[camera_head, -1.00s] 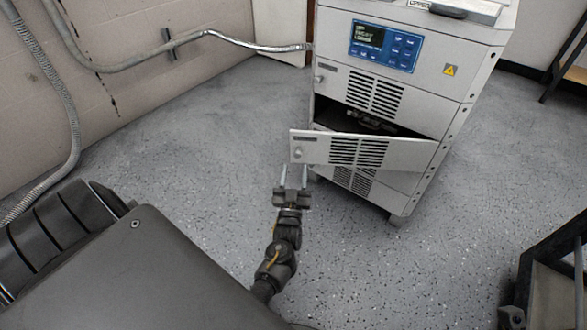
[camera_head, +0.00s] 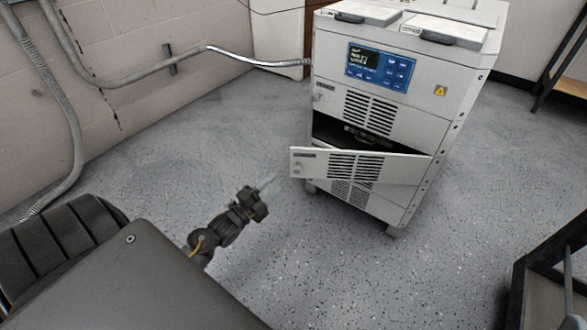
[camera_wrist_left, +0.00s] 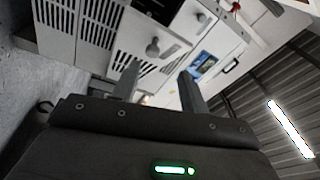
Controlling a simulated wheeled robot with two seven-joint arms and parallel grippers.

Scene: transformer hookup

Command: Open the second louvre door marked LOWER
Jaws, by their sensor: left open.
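The white cabinet's louvre door (camera_head: 345,167) stands ajar, its left edge swung out toward me and a dark gap above it. It has a small knob (camera_head: 297,169) at its left end; its label is too small to read. Another louvre door (camera_head: 350,104) above it is closed. My left gripper (camera_head: 266,183) is open and empty, in front and to the left of the ajar door, apart from it. In the left wrist view its two fingers (camera_wrist_left: 158,85) are spread, with a knob (camera_wrist_left: 153,48) on a louvred panel beyond them. My right gripper is not in view.
The cabinet (camera_head: 408,130) carries a blue control panel (camera_head: 379,68) and handled lids on top. A conduit (camera_head: 250,57) runs from the wall to its left side. A dark-framed stand (camera_head: 540,285) is at lower right. The floor left of the cabinet is clear.

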